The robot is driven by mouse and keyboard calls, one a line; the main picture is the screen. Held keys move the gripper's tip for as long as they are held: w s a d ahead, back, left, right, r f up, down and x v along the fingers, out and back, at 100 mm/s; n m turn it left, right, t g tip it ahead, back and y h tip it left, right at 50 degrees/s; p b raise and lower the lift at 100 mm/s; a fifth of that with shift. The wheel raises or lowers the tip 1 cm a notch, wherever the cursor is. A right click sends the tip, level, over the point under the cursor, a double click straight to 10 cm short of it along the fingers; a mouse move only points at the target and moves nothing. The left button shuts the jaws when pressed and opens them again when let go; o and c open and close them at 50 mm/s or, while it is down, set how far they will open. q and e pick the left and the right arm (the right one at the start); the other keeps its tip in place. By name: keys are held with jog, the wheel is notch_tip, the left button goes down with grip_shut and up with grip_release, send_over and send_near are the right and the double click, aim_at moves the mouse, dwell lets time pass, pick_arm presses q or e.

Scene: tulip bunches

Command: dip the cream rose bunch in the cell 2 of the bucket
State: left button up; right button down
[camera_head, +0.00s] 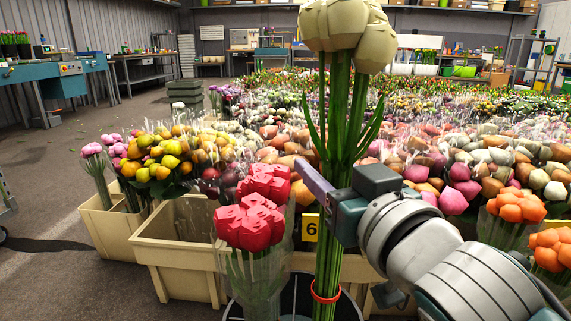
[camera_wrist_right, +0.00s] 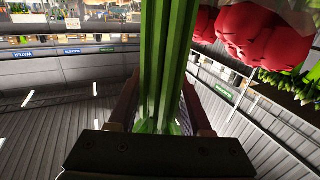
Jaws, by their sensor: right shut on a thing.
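The cream rose bunch (camera_head: 347,30) is upright in the head view, with cream heads at the top edge, long green stems and a red band low down. My right gripper (camera_head: 322,190) is shut on its stems about midway. The green stems (camera_wrist_right: 165,60) also run between the fingers in the right wrist view. The stem ends are cut off by the lower edge. A dark round bucket (camera_head: 291,302) shows partly at the bottom, behind the stems. Its cells and any numbers cannot be made out. My left gripper is not in view.
A wrapped red bunch (camera_head: 250,222) stands close left of the stems, at the bucket. A beige crate (camera_head: 180,262) lies behind it, near a yellow "6" label (camera_head: 310,228). Orange bunches (camera_head: 517,206) stand at right. Open floor (camera_head: 50,190) lies at left.

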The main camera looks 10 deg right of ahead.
jog(key=shift+s, duration=0.3)
jog(key=shift+s+f, duration=0.1)
notch_tip(320, 180, down, 19)
jog(key=b, duration=1.5)
jog(key=shift+f+b, duration=0.2)
jog(key=shift+b, duration=0.2)
pick_arm(q)
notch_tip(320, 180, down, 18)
jog(key=b, duration=0.1)
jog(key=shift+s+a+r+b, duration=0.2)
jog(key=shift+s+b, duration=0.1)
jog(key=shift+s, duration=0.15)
pick_arm(e)
jog(key=shift+f, duration=1)
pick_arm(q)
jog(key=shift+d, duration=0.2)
